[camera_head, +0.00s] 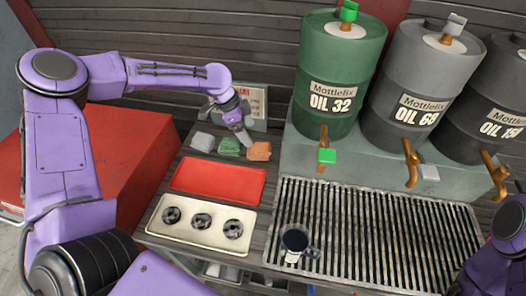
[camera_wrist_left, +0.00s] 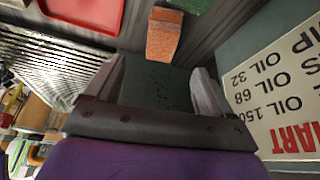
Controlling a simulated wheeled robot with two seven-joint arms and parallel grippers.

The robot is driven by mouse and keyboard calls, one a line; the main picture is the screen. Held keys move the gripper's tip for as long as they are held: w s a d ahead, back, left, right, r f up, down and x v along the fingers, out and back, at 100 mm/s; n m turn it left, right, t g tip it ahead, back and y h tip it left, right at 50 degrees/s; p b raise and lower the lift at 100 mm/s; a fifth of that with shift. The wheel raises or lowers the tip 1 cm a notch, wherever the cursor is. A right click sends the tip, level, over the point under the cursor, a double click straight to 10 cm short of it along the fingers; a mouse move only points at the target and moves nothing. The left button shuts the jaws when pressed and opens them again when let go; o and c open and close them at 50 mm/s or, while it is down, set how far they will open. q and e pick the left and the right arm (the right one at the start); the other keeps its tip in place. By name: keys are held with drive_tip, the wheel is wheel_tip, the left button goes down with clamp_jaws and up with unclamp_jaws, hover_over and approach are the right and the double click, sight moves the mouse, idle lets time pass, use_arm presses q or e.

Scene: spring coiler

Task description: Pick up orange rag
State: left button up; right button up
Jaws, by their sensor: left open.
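The orange rag (camera_head: 259,151) lies folded on the dark bench, at the right end of a row of three rags. In the left wrist view the orange rag (camera_wrist_left: 163,35) is just beyond my fingertips, roughly in line with the gap between them. My left gripper (camera_head: 245,138) is above and behind the rags, pointing down, close to the orange one. Its two fingers (camera_wrist_left: 160,75) are spread apart with nothing between them. Only part of my right arm shows at the right edge of the head view; its gripper is out of sight.
A green rag (camera_head: 229,146) and a grey rag (camera_head: 202,141) lie left of the orange one. A red tray (camera_head: 218,168) and a beige tray (camera_head: 185,238) with three dark round parts are in front. A sign (camera_head: 254,97) stands behind.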

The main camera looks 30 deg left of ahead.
sight(258, 147)
use_arm(q)
drive_tip(key=p+x, duration=0.1)
drive_tip(key=x, duration=0.4)
drive_tip(key=shift+w+f, duration=0.15)
drive_tip(key=shift+f, duration=0.1)
drive_tip(key=p+x, duration=0.1)
drive_tip(key=x, duration=0.3)
drive_tip(key=shift+f, duration=0.3)
drive_tip(key=shift+w+d+f, duration=0.1)
drive_tip(key=shift+w+f, duration=0.1)
drive_tip(key=shift+f, duration=0.2)
drive_tip(key=c, duration=1.1)
